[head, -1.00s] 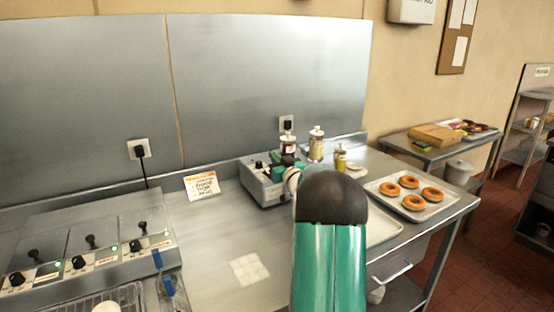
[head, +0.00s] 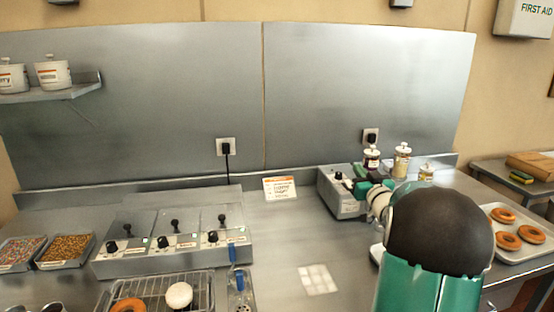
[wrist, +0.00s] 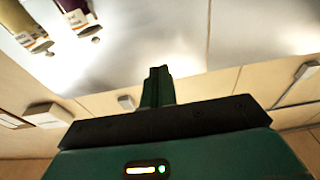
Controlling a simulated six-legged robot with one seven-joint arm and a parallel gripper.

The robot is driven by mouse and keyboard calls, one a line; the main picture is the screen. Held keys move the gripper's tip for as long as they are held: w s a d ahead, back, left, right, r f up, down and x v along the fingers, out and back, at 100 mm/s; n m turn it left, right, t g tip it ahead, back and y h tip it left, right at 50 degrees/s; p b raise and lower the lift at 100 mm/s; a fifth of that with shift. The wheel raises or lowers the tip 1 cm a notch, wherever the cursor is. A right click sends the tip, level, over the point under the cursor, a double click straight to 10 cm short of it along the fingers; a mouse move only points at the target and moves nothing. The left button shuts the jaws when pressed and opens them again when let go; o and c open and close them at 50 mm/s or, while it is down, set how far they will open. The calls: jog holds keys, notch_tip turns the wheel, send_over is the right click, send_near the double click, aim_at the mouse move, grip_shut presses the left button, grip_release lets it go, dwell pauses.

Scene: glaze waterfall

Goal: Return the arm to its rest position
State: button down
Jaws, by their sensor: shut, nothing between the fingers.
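My green arm with its dark rounded joint rises at the lower right of the head view and reaches toward the counter's back. My gripper (wrist: 158,88) shows in the wrist view as dark green fingers close together, with nothing between them. The wrist view is tilted and shows the steel backsplash and two jars (wrist: 75,12) at the upper left, apart from the fingers.
Topping jars (head: 402,162) stand at the counter's back right. A doughnut tray (head: 535,252) lies right of my arm. A control unit (head: 170,262) and a wire rack (head: 205,282) with doughnuts are at the left. A small card (head: 280,189) stands at the back; the counter around the white square (head: 318,280) is clear.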

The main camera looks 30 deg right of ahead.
jog(key=s+a+r+g, duration=0.1)
jog(key=a+g, duration=0.2)
jog(key=a, duration=0.8)
jog(key=s+a+r+g, duration=0.1)
jog(key=a+r+g, duration=0.15)
jog(key=a, duration=0.95)
jog(key=s+a+f+n+g+y, duration=0.1)
jog(key=s+a+f+g+y, duration=0.2)
jog(key=s+a, duration=0.8)
jog(key=s+a+f+n+g+y, duration=0.2)
jog(key=s+a+f, duration=0.5)
jog(key=s+a, duration=0.4)
jog(key=a+g+y, duration=0.1)
jog(key=g, duration=0.1)
jog(key=shift+s+a+f+n+g, duration=0.25)
jog(key=shift+s+a+n+g, duration=0.05)
jog(key=shift+s+a+g, duration=0.1)
